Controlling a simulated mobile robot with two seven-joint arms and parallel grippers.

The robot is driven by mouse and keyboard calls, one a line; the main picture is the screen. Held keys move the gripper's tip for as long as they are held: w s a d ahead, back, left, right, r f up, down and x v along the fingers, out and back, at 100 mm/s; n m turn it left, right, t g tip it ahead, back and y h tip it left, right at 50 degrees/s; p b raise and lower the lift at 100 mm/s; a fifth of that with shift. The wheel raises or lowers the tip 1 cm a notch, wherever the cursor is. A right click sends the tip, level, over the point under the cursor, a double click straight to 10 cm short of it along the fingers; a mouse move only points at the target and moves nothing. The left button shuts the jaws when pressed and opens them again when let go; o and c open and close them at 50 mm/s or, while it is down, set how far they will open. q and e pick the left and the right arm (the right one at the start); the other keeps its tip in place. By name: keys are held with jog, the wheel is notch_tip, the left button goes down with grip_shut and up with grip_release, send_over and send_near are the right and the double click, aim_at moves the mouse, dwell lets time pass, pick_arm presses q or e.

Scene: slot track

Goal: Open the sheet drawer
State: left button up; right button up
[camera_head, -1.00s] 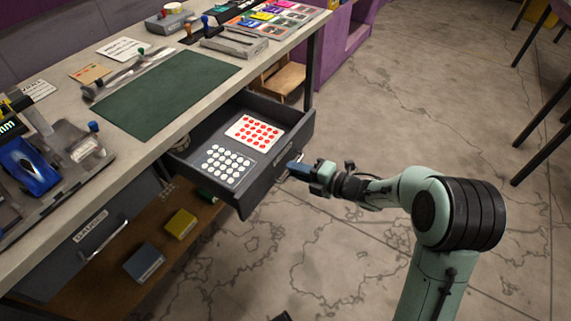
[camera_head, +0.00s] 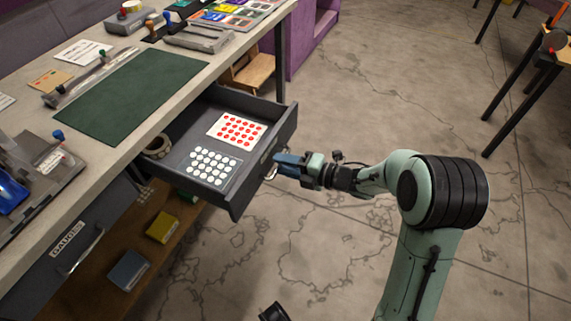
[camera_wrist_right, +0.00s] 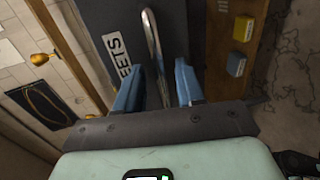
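The sheet drawer (camera_head: 235,198) stands pulled out from under the workbench, with a sheet of red dots (camera_head: 237,131) and a sheet of white dots (camera_head: 214,165) inside. Its front carries a metal bar handle (camera_head: 271,173) and a label ending in "ETS", which shows in the right wrist view (camera_wrist_right: 117,54). My right gripper (camera_head: 278,163) is at the drawer front. In the right wrist view its blue fingers (camera_wrist_right: 158,88) stand apart on either side of the handle (camera_wrist_right: 152,40), with gaps visible.
A roll of tape (camera_head: 157,147) lies at the back of the drawer. The bench top (camera_head: 130,152) holds a green mat (camera_head: 135,95) and tools. A second, closed drawer labelled "GAUGES" (camera_head: 68,240) is at the left. A lower shelf holds yellow and blue boxes. The floor right of the drawer is open.

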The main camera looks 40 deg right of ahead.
jog(key=shift+s, duration=0.1)
pick_arm(q)
jog(key=shift+s+d+r+p, duration=0.35)
jog(key=shift+r+p, duration=0.1)
jog(key=shift+r, duration=0.1)
jog(key=shift+s+d+r+p, duration=0.25)
jog(key=shift+s+r+p, duration=0.1)
jog(key=shift+r+p, duration=0.15)
pick_arm(e)
jog(key=v, duration=1.3)
jog(key=shift+d, duration=0.15)
